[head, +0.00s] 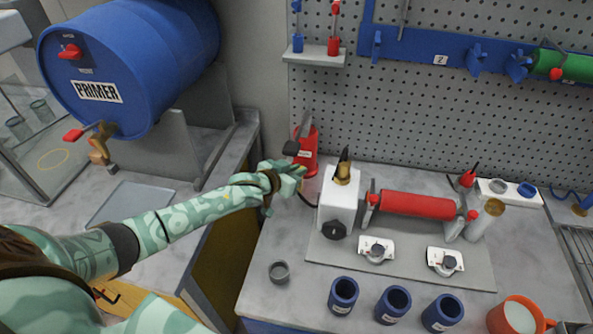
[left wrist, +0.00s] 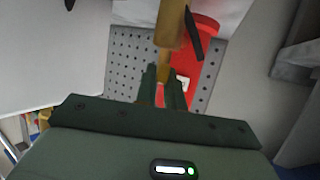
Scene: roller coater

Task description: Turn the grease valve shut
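A red canister (head: 306,155) with a white label, a grey lever at its top and a black part at its side stands at the back left of the right-hand bench. My left gripper (head: 297,172) is just in front of it and hides part of it. In the left wrist view, the red canister (left wrist: 203,55) lies beyond the two dark fingers (left wrist: 164,85). The fingers are apart, with a thin brass part (left wrist: 165,62) showing between or behind them; I cannot tell whether they touch it. I cannot make out for certain which part is the grease valve. My right gripper is not in view.
A white machine block (head: 338,205) and a red roller (head: 417,205) stand right of the gripper. A grey cup (head: 279,271) and several blue cups (head: 343,294) sit in front. A blue primer drum (head: 135,60) with a red-handled tap is at the left.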

